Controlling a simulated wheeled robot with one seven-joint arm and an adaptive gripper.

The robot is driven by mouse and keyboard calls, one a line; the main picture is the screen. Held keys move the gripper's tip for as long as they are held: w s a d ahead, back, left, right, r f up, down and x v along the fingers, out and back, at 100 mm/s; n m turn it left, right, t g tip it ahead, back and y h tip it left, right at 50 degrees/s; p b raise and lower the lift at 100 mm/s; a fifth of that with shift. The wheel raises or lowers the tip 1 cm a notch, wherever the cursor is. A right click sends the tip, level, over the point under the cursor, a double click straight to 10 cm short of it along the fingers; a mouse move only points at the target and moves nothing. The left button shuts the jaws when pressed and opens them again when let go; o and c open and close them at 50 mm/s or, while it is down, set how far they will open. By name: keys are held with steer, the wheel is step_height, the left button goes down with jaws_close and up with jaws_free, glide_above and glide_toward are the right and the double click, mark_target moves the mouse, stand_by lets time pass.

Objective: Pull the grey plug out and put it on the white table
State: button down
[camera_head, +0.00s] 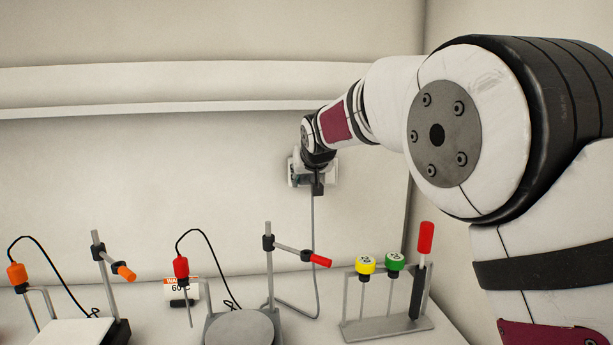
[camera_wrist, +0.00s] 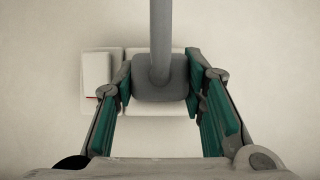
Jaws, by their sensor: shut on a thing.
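The grey plug (camera_wrist: 160,82) is in the middle of the wrist view, with its grey cord rising toward the top edge. My gripper (camera_wrist: 160,84) is shut on it, with green-padded fingers at its left and right sides. A white socket plate (camera_wrist: 126,95) on the wall lies right behind the plug; I cannot tell whether the plug is seated in it. In the head view, my gripper (camera_head: 314,178) is at the wall, and the grey cord (camera_head: 313,235) hangs from it to the white table (camera_head: 335,312). The plug is mostly hidden there.
A hotplate (camera_head: 241,328) with a red-handled stand and probe is at lower centre, another with orange parts at lower left (camera_head: 77,334). A rack (camera_head: 388,327) holds yellow-, green- and red-topped tools at right. An orange-white label (camera_head: 180,290) stands between the hotplates. Bare table shows between hotplate and rack.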

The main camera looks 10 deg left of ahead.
steer(key=shift+s+d, duration=0.15)
steer(key=shift+s, duration=0.3)
stand_by(0.6)
steer(key=shift+s+d+p, duration=0.25)
steer(key=shift+s+p, duration=0.2)
steer(key=shift+s, duration=0.3)
steer(key=shift+s+d+p, duration=0.2)
steer(key=shift+s+p, duration=0.2)
steer(key=shift+s, duration=0.35)
